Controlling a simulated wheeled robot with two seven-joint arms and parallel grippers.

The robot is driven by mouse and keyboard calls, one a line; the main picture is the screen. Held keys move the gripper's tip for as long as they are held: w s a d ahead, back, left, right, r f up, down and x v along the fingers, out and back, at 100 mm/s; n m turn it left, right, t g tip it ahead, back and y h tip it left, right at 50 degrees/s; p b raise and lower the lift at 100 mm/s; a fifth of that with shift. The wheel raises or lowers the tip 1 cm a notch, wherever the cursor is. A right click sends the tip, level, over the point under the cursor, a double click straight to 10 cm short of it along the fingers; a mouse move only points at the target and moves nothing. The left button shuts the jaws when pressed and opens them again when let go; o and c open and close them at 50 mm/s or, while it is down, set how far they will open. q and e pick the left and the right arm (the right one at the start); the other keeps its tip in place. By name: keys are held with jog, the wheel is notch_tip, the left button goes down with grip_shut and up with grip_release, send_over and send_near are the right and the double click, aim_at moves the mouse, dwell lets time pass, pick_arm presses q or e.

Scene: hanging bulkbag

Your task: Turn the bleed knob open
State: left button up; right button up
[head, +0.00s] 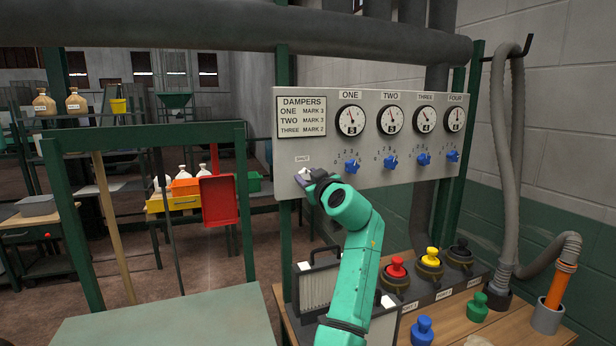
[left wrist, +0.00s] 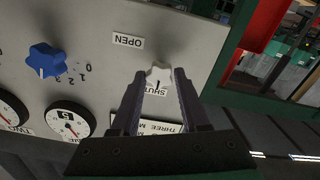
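The bleed knob is a small white knob on the grey damper panel (head: 380,184). In the left wrist view, the knob (left wrist: 158,74) sits between the fingertips, with its dark pointer line towards the SHUT label (left wrist: 154,91). The OPEN label (left wrist: 128,40) is apart from it. My left gripper (left wrist: 160,73) has its fingers on either side of the knob, with narrow gaps visible, so it looks open. In the head view, my left gripper (head: 304,180) is at the panel's lower left and partly hides the knob. My right gripper is not in view.
Several blue damper knobs (head: 352,166) sit under round gauges (head: 351,120) on the panel. Below are red (head: 397,266), yellow (head: 431,257) and black capped ports on a wooden bench. A grey hose (head: 505,150) hangs at right. A green frame (head: 150,135) stands at left.

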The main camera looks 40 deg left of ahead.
pick_arm(q)
jog(key=c, duration=0.5)
grip_shut()
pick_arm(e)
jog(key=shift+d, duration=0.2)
